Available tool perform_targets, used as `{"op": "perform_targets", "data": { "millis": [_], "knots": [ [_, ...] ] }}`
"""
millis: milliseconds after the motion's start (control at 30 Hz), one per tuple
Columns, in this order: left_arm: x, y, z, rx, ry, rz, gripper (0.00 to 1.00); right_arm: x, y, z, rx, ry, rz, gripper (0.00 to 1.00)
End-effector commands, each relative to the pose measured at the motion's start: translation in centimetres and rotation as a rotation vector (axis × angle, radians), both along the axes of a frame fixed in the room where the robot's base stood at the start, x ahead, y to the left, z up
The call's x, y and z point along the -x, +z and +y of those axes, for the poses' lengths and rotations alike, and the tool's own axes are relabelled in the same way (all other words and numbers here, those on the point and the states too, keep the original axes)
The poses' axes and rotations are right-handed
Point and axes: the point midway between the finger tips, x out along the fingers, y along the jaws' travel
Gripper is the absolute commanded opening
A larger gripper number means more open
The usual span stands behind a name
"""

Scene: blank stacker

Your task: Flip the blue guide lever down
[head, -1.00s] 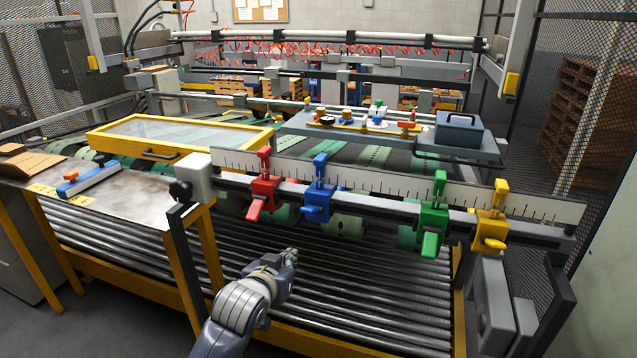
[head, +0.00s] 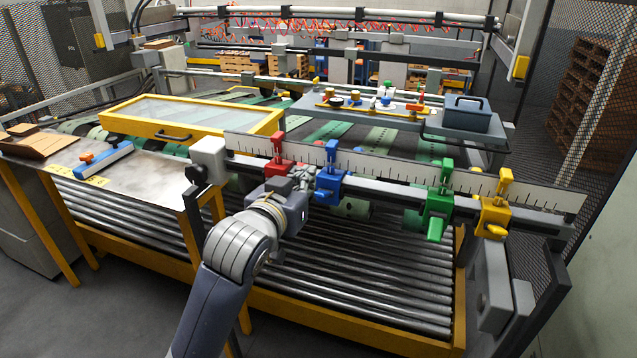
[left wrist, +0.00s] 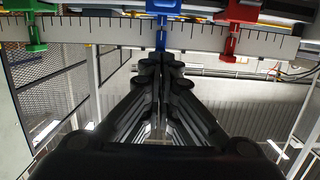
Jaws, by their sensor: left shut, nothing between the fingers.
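The blue guide (head: 328,187) sits on the grey rail, between the red guide (head: 278,167) and the green guide (head: 437,205). It has an upright knob on top and a short blue part at its lower front. My left gripper (head: 308,178) is shut and empty, just left of the blue guide and in front of the red guide's lower part, which it hides. In the left wrist view the shut fingers (left wrist: 160,62) point at the blue guide (left wrist: 162,30). I cannot tell whether they touch it. My right gripper is out of view.
The yellow guide (head: 494,215) is at the rail's right end. A white ruler strip (head: 390,168) runs behind the guides. Metal rollers (head: 350,285) lie below the rail, and a metal side table (head: 120,175) stands left. Space in front of the green guide is clear.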

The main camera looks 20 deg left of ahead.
Motion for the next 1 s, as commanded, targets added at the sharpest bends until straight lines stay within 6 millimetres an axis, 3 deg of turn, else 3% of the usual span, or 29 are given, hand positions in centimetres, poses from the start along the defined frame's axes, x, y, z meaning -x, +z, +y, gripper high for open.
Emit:
{"op": "perform_targets", "data": {
  "millis": [600,800,1000],
  "knots": [
    [-9.2,-1.3,-0.3,0.0,0.0,0.002,0.0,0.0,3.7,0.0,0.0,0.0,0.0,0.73],
    [-7.8,-3.7,-0.3,0.001,0.0,0.005,0.0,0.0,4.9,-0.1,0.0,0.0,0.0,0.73],
    [-7.2,-4.9,-0.3,0.0,0.0,0.001,0.0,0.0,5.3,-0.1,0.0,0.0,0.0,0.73]
  ]
}}
